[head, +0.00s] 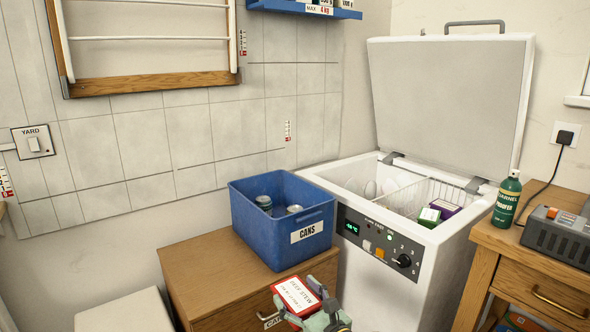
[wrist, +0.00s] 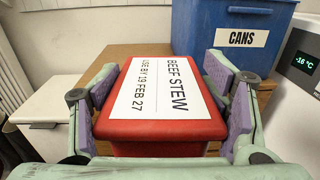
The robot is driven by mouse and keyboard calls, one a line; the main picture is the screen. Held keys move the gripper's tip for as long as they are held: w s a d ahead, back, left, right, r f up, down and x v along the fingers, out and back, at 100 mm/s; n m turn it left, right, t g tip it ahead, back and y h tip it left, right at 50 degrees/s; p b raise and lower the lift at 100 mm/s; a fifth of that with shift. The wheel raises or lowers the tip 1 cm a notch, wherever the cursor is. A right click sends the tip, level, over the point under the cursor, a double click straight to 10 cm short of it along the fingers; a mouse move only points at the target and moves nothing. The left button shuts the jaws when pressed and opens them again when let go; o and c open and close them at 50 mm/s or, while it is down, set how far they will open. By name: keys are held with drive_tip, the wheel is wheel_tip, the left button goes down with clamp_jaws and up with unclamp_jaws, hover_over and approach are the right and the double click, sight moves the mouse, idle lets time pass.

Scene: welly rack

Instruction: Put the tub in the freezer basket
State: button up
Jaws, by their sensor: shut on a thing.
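The tub is red with a white lid label reading "BEEF STEW, USE BY 19 FEB 27" (wrist: 150,128); it also shows in the head view (head: 292,319). My gripper (wrist: 165,100) is shut on the tub, with a purple-padded finger on each side of it. In the head view my gripper (head: 318,312) is at the bottom edge, in front of the wooden cabinet. The freezer (head: 375,285) stands open to the right, its lid raised. A white wire basket (head: 412,192) sits inside it, with green and purple boxes (head: 430,216) at its right. The basket's floor is hidden.
A blue bin labelled "CANS" (head: 262,232) stands on the wooden cabinet (head: 200,265), between my gripper and the freezer opening. A green spray can (head: 507,200) and a grey device (head: 555,232) stand on the right table. The raised freezer lid (head: 450,95) blocks the back.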

drive_tip(key=f, duration=0.4)
drive_tip(key=s+f+m+h, duration=0.1)
drive_tip(key=f, duration=0.4)
drive_tip(key=d+f+t+h, duration=0.1)
drive_tip(key=f, duration=0.4)
drive_tip(key=shift+s, duration=0.15)
drive_tip(key=shift+s+a+f+m+t+h, duration=0.3)
drive_tip(key=shift+s+f+m+h, duration=0.75)
drive_tip(key=shift+f, duration=1.3)
drive_tip(key=shift+s+a+f+m+t+h, duration=0.3)
drive_tip(key=shift+s+f+m+h, duration=0.45)
drive_tip(key=shift+s+f+h, duration=1.1)
drive_tip(key=shift+s+a+f+m+t+h, duration=0.3)
drive_tip(key=shift+f+m+h, duration=0.65)
drive_tip(key=shift+f, duration=1.85)
